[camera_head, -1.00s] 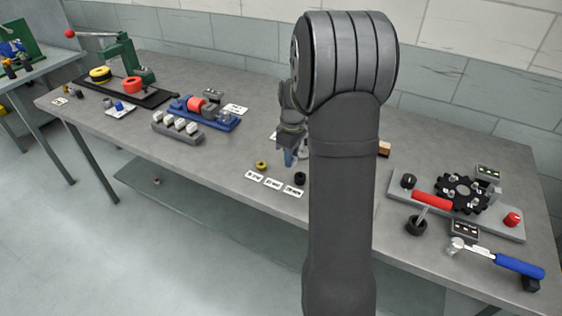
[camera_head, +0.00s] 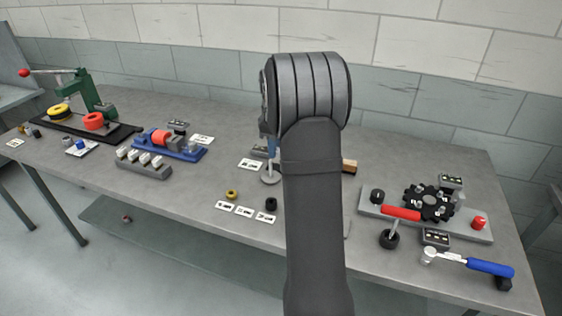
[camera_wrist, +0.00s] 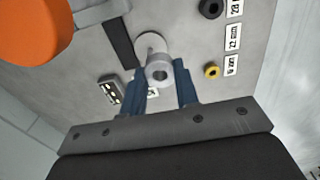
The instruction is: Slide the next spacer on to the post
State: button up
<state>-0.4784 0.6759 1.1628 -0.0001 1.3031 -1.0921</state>
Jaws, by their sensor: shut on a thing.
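My gripper's blue fingers (camera_wrist: 162,88) are shut on a grey cylindrical spacer, whose open bore faces the camera in the wrist view (camera_wrist: 160,72). Just beyond it is a pale round piece (camera_wrist: 151,42), perhaps the post's base; the overlap hides whether the spacer is on the post. In the head view a grey round base (camera_head: 270,180) shows below my gripper (camera_head: 270,148), which my arm mostly hides. A yellow spacer (camera_head: 231,194) and a black spacer (camera_head: 270,204) lie by the size labels (camera_head: 244,211); both also show in the wrist view.
A dark box with lights (camera_wrist: 110,90) and a large orange object (camera_wrist: 34,30) are near my gripper in the wrist view. A gear fixture (camera_head: 430,213) stands right; a blue fixture (camera_head: 182,152) and green press (camera_head: 90,95) stand left.

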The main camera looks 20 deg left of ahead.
jog(key=w+a, duration=0.2)
jog(key=shift+w+a+r, duration=0.15)
jog(key=shift+w+a, duration=0.15)
jog(key=shift+w, duration=0.05)
jog(key=shift+f, duration=1.85)
jog(key=shift+f, duration=1.4)
dwell(1.3)
jog(key=o, duration=1.1)
jog(key=shift+o, duration=0.4)
jog(key=o, duration=0.5)
jog(key=shift+r, duration=0.1)
